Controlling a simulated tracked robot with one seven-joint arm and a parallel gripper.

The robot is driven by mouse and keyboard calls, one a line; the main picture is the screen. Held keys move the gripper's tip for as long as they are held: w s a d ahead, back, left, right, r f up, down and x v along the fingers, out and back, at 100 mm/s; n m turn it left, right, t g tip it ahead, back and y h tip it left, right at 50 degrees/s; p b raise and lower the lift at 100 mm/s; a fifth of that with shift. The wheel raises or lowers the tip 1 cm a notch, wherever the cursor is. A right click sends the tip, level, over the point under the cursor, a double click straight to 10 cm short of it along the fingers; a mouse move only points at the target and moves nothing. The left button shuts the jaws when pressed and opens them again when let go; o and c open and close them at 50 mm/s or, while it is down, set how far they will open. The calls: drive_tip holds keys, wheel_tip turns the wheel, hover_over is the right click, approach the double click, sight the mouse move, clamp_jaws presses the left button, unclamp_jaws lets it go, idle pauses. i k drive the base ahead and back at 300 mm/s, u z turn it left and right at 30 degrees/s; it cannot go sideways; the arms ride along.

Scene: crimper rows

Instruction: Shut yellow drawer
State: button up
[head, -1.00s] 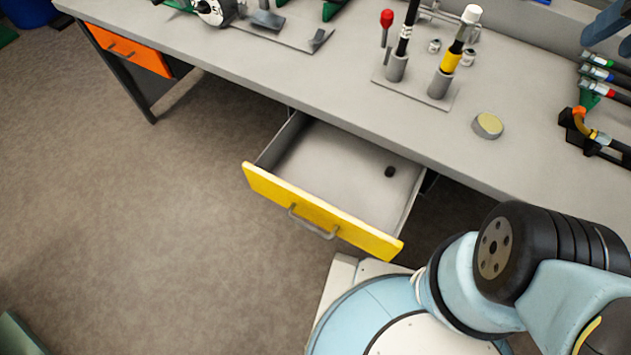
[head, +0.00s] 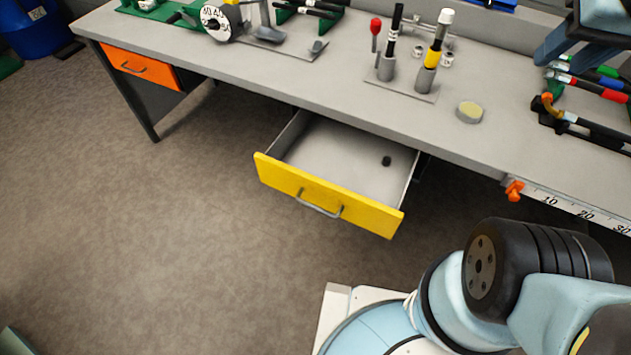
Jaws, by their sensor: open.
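The yellow drawer (head: 325,195) stands pulled out from under the grey workbench in the head view. Its yellow front carries a grey bar handle (head: 320,205). A small dark cylinder (head: 386,161) lies on the drawer's grey floor near its right side. My blue and black arm fills the lower right, to the right of the drawer and apart from it. My gripper is not clearly visible.
The workbench (head: 300,85) holds two upright tools in a base plate (head: 405,85), a round yellowish disc (head: 469,112) and racks of tools. An orange drawer (head: 142,68) is shut at left. A ruler strip (head: 575,205) runs along the front edge at right. Floor left of the drawer is clear.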

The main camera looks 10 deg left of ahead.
sight(333, 168)
drive_tip(key=z, duration=0.35)
drive_tip(key=i, duration=0.15)
drive_tip(key=u, duration=2.95)
drive_tip(key=k, duration=0.85)
drive_tip(key=z, duration=0.65)
drive_tip(key=i, duration=1)
drive_tip(key=z, duration=0.15)
